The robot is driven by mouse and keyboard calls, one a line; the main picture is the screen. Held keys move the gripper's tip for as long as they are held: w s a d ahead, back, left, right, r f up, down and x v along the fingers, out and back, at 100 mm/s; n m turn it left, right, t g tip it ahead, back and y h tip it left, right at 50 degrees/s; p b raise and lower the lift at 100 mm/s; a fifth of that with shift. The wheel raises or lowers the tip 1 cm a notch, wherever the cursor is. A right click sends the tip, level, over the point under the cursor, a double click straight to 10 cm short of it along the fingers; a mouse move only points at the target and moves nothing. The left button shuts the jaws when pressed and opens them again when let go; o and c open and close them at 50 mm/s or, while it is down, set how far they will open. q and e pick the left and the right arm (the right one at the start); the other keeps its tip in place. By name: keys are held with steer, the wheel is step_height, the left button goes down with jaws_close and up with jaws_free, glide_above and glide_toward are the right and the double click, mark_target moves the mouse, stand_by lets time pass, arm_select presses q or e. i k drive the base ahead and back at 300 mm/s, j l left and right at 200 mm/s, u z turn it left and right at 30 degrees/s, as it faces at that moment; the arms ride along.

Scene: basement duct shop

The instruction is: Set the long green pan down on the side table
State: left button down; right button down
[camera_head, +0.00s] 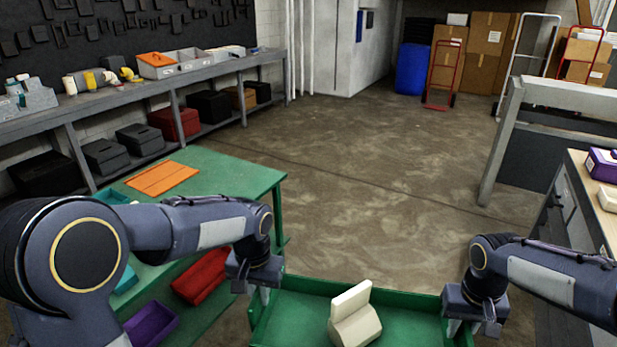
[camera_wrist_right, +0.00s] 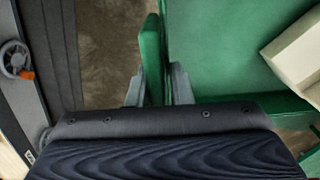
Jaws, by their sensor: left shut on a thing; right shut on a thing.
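The long green pan (camera_head: 410,308) is in front of me, held up at both ends, with a cream block-like object (camera_head: 354,316) in it. My left gripper (camera_head: 263,292) is shut on the pan's left end wall. My right gripper (camera_head: 468,324) is shut on its right end wall. In the right wrist view, the fingers (camera_wrist_right: 157,88) pinch the green wall (camera_wrist_right: 151,56), and part of the cream object (camera_wrist_right: 297,58) shows. A green table (camera_head: 237,171) stands at left, beyond my left arm, which covers part of its top. The pan's near edge is cut off.
A workbench (camera_head: 602,220) with a purple box (camera_head: 603,163) stands at right. The floor (camera_head: 370,170) ahead is clear.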

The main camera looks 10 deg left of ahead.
mark_target(226, 195)
steer(key=i+u, duration=0.35)
steer(key=i, duration=1.7)
steer(key=i+l+u, duration=0.1)
steer(key=i, duration=0.6)
steer(key=u, duration=0.35)
steer(key=i+u, duration=0.15)
steer(key=u, duration=0.25)
steer(key=l+u, duration=0.1)
steer(key=u, duration=1.1)
